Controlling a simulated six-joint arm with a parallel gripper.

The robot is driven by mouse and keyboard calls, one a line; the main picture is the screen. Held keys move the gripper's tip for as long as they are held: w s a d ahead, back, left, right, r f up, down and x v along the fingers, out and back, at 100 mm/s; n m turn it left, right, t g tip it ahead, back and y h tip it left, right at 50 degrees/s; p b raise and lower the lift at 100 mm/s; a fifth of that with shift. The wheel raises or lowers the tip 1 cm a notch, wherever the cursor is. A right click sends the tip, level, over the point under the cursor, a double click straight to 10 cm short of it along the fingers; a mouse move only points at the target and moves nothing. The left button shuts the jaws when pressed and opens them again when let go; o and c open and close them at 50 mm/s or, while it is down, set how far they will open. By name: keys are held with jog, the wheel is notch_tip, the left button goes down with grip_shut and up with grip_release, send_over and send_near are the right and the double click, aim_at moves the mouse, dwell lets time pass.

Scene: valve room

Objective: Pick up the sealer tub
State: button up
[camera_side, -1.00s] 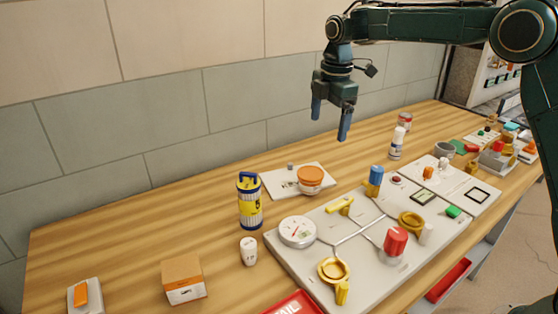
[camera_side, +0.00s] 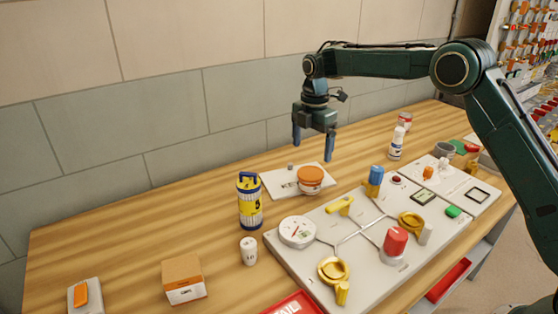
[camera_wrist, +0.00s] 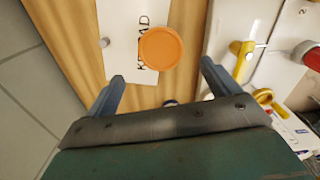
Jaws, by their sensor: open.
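The sealer tub, which I take to be the white tub with the orange lid (camera_side: 309,181), stands upright on a white plate (camera_side: 277,184) near the back of the table. In the wrist view its round orange lid (camera_wrist: 160,47) lies ahead of my fingers, between their lines, and covers part of the plate's dark lettering. My gripper (camera_side: 313,152) is open and empty, pointing down above the tub, with a gap between fingertips and lid. The wrist view shows both fingers (camera_wrist: 162,70) spread apart.
A yellow-and-blue canister (camera_side: 249,203) stands left of the tub. A blue-topped knob (camera_side: 375,178) and a yellow handle (camera_side: 341,206) rise from the pale panel (camera_side: 300,262) to the right and front. A white bottle (camera_side: 397,143) stands behind right. Wood between wall and plate is clear.

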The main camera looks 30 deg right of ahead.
aim_at(310, 172)
jog(key=shift+f, duration=3)
jog(key=shift+f, duration=0.1)
jog(key=shift+f, duration=2.5)
jog(key=c, duration=1.1)
jog(key=shift+r, duration=0.15)
notch_tip(310, 172, up, 20)
jog(key=shift+f, duration=0.1)
